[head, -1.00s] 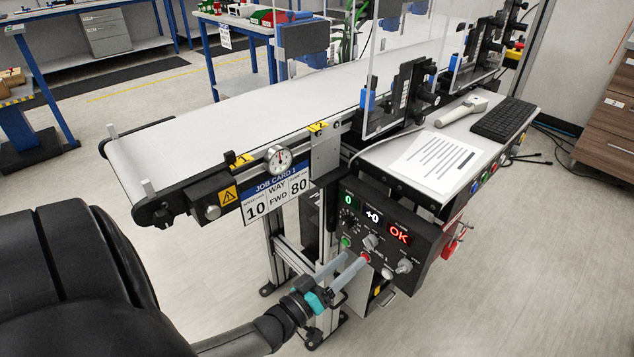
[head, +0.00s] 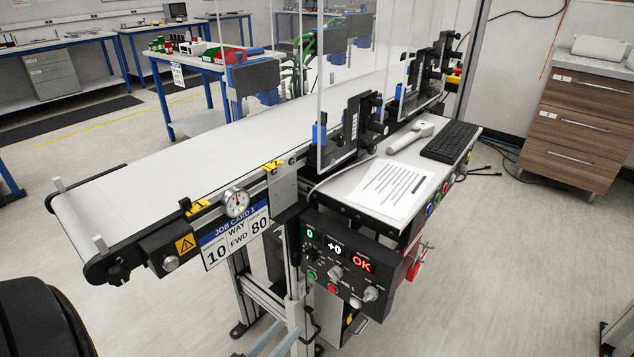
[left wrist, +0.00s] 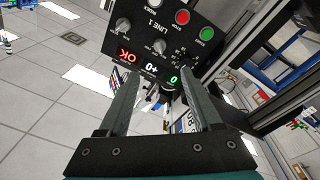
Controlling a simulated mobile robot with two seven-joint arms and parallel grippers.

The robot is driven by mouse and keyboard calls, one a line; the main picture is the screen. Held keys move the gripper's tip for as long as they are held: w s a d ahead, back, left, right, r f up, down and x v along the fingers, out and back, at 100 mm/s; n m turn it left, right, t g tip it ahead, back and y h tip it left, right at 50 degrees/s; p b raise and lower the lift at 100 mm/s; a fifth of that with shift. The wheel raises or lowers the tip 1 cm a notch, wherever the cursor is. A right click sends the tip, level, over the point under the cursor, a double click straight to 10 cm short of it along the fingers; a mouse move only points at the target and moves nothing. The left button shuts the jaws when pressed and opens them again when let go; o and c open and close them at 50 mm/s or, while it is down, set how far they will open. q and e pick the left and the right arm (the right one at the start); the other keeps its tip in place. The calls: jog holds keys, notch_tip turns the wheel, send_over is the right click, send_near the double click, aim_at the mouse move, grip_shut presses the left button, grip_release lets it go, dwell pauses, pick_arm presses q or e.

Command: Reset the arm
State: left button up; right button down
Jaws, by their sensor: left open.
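My left gripper (left wrist: 162,80) is open in the left wrist view, with nothing between its two grey fingers. Beyond the fingers is the black control panel (left wrist: 190,38), seen upside down. In the head view the panel (head: 318,283) hangs under the front of the conveyor. Its displays read 0, +0 and OK (head: 362,262). It carries a green button (head: 312,275), a red button (head: 333,288) and several knobs. The gripper is apart from the panel. My right gripper is not in view.
The white conveyor belt (head: 170,175) runs from front left to back right. A side shelf holds a printed sheet (head: 392,187), a handheld scanner (head: 410,138) and a keyboard (head: 450,141). A drawer cabinet (head: 575,125) stands at right.

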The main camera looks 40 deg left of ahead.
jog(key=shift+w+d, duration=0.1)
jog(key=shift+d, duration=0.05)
pick_arm(q)
jog(key=s+d+f+m+g+y+p, duration=0.1)
jog(key=s+d+f+m+g+p, duration=0.35)
jog(key=s+f+g+p, duration=0.75)
jog(key=s+d+f+m+g+p, duration=0.1)
jog(key=s+d+f+m+g, duration=0.1)
jog(key=s, duration=0.5)
jog(key=s+d+f+m+g+p, duration=0.1)
jog(key=s+d+f+m+g, duration=0.1)
jog(key=s, duration=0.5)
jog(key=shift+d+f+g, duration=0.6)
jog(key=shift+f+g, duration=0.3)
jog(key=shift+g, duration=0.2)
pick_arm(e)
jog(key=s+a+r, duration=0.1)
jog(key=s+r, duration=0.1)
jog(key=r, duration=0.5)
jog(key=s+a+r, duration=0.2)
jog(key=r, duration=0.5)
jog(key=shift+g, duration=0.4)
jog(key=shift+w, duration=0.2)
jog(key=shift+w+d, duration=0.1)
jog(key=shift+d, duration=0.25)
